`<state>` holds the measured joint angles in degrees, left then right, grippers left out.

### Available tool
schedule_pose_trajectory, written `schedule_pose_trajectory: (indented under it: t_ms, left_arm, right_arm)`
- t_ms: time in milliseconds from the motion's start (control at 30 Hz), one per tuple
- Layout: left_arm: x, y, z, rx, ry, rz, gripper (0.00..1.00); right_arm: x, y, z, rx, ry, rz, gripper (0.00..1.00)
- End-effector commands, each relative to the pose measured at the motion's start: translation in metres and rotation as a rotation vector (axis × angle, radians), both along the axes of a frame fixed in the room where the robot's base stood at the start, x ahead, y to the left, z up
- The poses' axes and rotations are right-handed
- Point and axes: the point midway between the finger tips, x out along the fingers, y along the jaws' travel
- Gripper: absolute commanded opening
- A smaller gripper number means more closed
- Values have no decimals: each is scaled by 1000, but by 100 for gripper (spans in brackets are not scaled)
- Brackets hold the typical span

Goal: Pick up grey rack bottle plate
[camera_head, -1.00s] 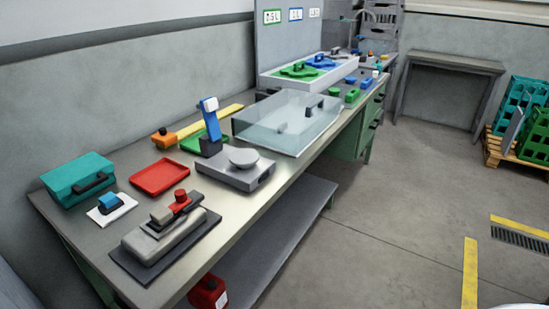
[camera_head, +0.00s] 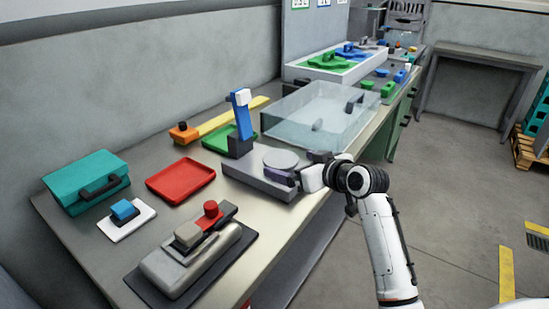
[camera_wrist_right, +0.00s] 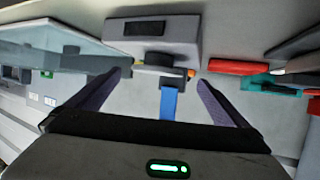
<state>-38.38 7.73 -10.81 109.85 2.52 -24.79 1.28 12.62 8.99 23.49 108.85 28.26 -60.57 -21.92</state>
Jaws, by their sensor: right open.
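The round light-grey plate (camera_head: 281,158) lies flat on a grey scale-like device (camera_head: 258,184) on the bench; I cannot tell whether it is the plate named in the task. My right gripper (camera_head: 299,167) is open and empty, reaching in from the right with its fingers by the plate's right side; a gap to it is hard to judge. A grey slotted rack (camera_head: 407,12) stands far back. My left gripper is not in view.
A blue post (camera_head: 241,118) stands just behind the plate. A clear box (camera_head: 310,115) is behind right. A red tray (camera_head: 181,180), teal case (camera_head: 87,178) and grey press with red knob (camera_head: 195,258) occupy the left. Bare bench lies in front of the device.

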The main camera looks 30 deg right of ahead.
Motion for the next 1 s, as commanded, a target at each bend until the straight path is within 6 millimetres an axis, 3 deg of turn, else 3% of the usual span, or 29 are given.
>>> schedule_pose_trajectory:
  t_ms: [200, 600, 967, 1000]
  left_arm:
    - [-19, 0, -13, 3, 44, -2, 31]
    - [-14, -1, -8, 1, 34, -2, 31]
    - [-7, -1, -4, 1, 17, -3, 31]
    - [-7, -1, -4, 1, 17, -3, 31]
  right_arm:
    - [24, 0, -10, 1, 0, 0, 99]
    - [66, -4, -27, 3, 0, 0, 99]
    - [73, -4, -31, 0, 0, -1, 99]
    - [73, -4, -31, 0, 0, -1, 92]
